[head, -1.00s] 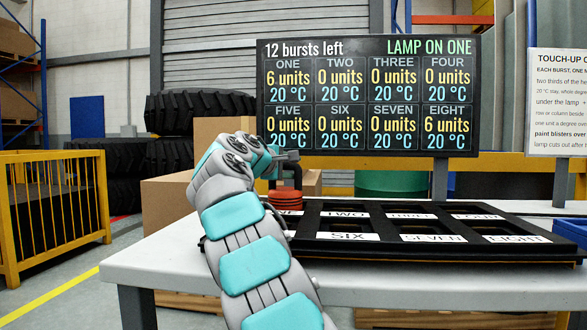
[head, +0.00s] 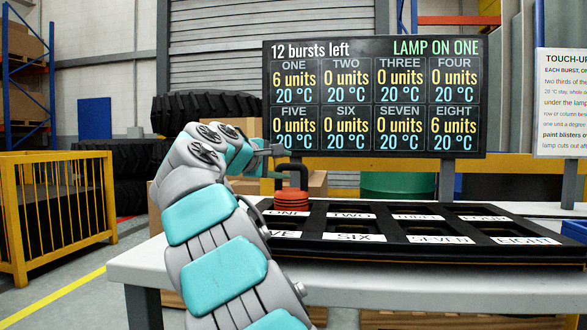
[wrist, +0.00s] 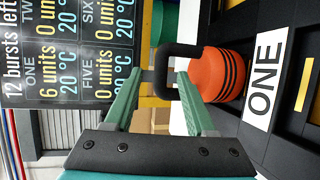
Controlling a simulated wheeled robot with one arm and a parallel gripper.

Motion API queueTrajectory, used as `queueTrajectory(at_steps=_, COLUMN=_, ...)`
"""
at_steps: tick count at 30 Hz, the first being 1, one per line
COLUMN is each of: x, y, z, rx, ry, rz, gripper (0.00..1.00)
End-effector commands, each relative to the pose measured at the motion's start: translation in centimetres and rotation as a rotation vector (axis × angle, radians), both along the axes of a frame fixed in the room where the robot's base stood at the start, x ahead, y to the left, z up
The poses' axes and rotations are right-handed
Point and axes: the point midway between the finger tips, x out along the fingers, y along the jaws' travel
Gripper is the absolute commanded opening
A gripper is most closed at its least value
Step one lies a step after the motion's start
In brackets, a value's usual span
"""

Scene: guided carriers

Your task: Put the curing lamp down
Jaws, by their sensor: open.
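The curing lamp (head: 292,202) is an orange-red round body with dark rings and a black handle. It stands upright at the cell labelled ONE, at the left back of the black tray (head: 400,258). In the wrist view the lamp (wrist: 217,75) is beside the ONE label. My gripper (head: 276,151) is just left of the handle in the head view. In the wrist view my gripper (wrist: 166,76) is open, its green fingers apart on either side of the handle's outer bar; I cannot tell whether the tips still overlap it. The screen (head: 375,98) reads LAMP ON ONE.
The tray lies on a grey table (head: 190,272). Its cells carry white number labels; the other visible cells hold no lamp. A notice board (head: 563,100) stands at the right, with a blue bin (head: 574,230) below. A yellow railing cage (head: 55,215) stands on the floor at left.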

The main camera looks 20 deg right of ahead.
Motion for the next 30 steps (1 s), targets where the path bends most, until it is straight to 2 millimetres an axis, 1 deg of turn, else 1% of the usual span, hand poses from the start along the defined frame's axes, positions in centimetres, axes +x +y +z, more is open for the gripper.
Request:
queueTrajectory(at_steps=1, x=-0.6, y=1.0, z=0.4, rx=-0.002, ry=-0.003, rz=0.002, gripper=0.56)
queueTrajectory(at_steps=3, x=-1.3, y=2.0, z=0.6, rx=-0.003, ry=-0.002, rz=0.002, gripper=0.56)
queueTrajectory(at_steps=8, x=-1.9, y=3.1, z=0.7, rx=-0.003, ry=0.001, rz=0.001, gripper=0.56)
queueTrajectory(at_steps=30, x=-2.0, y=3.2, z=0.7, rx=-0.001, ry=0.000, rz=0.000, gripper=0.56)
